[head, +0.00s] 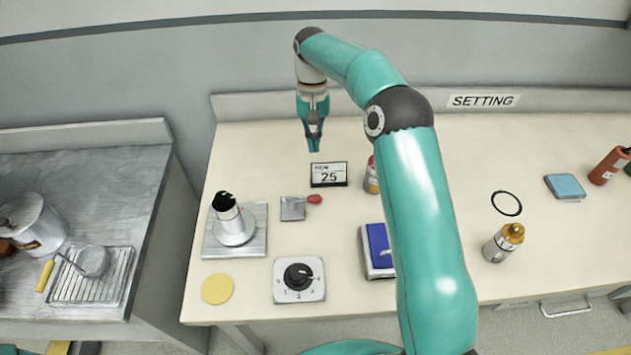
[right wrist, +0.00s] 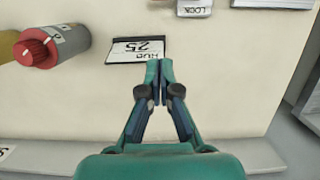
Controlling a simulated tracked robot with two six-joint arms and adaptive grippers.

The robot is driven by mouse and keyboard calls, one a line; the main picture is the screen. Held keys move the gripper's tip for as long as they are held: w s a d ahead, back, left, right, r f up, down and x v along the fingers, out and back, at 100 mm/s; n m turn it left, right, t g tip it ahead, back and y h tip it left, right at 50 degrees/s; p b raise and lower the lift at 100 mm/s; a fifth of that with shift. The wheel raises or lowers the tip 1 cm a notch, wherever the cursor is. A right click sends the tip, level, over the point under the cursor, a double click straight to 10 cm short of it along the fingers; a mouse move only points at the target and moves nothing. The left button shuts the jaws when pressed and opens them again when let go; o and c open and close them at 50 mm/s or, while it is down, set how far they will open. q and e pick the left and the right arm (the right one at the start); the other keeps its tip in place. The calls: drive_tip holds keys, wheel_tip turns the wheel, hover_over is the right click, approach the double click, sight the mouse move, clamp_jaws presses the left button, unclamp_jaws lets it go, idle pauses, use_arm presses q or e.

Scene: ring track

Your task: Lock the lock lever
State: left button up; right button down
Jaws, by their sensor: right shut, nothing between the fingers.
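The lock lever (head: 314,199) has a red knob and sits at the right edge of a small grey plate (head: 291,209) on the cream table. In the right wrist view, only the edge of a plate marked LOCK (right wrist: 195,9) shows at the top; the red knob is out of that view. My right gripper (head: 314,150) hangs fingers down behind the display card, farther back than the lever and apart from it. Its fingertips (right wrist: 160,64) are together and empty, near the card's edge in the wrist view. My left gripper is not in view.
The card reading 25 (head: 328,175) stands between my right gripper and the lever. A red-topped canister (head: 371,178) is beside it, partly behind my arm. A dial (head: 299,281), a blue-topped box (head: 376,250) and a white cylinder on a base (head: 234,226) surround the lever.

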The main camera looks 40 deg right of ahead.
drive_tip(key=x, duration=0.7)
drive_tip(key=shift+s+f+p, duration=0.1)
drive_tip(key=shift+f+p, duration=0.05)
drive_tip(key=shift+p, duration=0.2)
drive_tip(key=shift+s+a+f+p, duration=0.15)
drive_tip(key=shift+s+a+f, duration=0.15)
drive_tip(key=shift+s, duration=0.2)
drive_tip(key=shift+s+a+f+p, duration=0.15)
drive_tip(key=shift+s+a+f, duration=0.1)
drive_tip(key=shift+s+a, duration=0.25)
drive_tip(key=shift+s+a+f, duration=0.1)
drive_tip(key=shift+s+a, duration=0.05)
drive_tip(key=shift+s, duration=0.2)
drive_tip(key=shift+s+a+f, duration=0.15)
drive_tip(key=shift+s+a, duration=0.05)
drive_tip(key=shift+s, duration=0.2)
drive_tip(key=shift+d, duration=0.15)
